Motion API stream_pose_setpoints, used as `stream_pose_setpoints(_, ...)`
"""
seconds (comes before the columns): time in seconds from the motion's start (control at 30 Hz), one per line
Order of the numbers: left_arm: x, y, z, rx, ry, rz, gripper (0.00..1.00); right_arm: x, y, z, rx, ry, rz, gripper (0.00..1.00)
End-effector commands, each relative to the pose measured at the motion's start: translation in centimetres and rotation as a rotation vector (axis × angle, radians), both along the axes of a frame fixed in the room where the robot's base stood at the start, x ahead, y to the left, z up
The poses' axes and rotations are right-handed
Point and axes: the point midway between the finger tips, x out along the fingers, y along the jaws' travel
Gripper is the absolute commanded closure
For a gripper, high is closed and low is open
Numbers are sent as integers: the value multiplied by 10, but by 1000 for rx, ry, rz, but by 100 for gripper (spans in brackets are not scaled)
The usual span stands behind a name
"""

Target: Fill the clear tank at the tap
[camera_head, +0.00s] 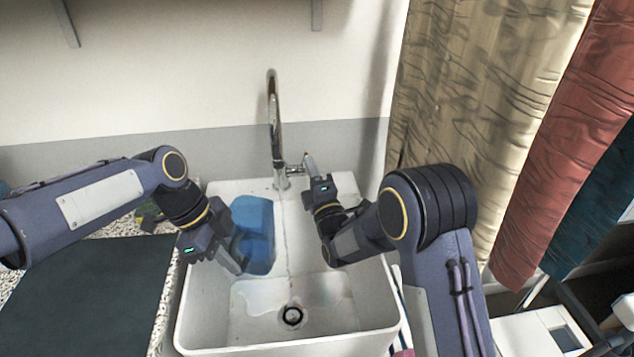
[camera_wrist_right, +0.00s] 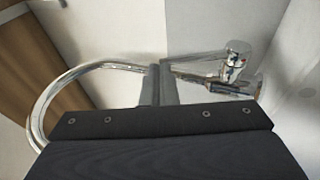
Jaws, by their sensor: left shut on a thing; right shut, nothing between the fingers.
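The tank (camera_head: 253,225) looks blue and see-through, and sits in the left back part of the white sink (camera_head: 365,325). My left gripper (camera_head: 241,252) is shut on its near left side, and the fingers hide part of it. The chrome tap (camera_head: 275,125) stands behind the sink. A thin pale streak, which looks like running water (camera_head: 286,235), comes down just right of the tank. My right gripper (camera_head: 308,160) is shut and empty beside the tap's side lever (camera_head: 295,169). The right wrist view shows its closed fingers (camera_wrist_right: 158,72) near the lever (camera_wrist_right: 210,85); contact is unclear.
Wet patches surround the drain (camera_head: 292,316). A dark mat (camera_head: 85,290) lies on the speckled counter to the left, with a small green and yellow item (camera_head: 150,215) behind. Curtains (camera_head: 480,110) hang to the right. The sink's front right is free.

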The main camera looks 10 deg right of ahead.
Motion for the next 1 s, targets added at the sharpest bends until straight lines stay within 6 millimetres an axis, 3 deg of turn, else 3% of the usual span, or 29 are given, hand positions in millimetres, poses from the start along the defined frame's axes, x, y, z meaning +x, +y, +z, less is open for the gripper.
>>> stream_pose_setpoints(0.63, 0, 0, 1, -2, -3, 0, 100, 10, 1, 6, 0, 22, -1, 100)
stream_pose_setpoints(1.0, 0, 0, 1, -2, -3, 0, 100, 28, 2, 25, 1, 232, -1, 100)
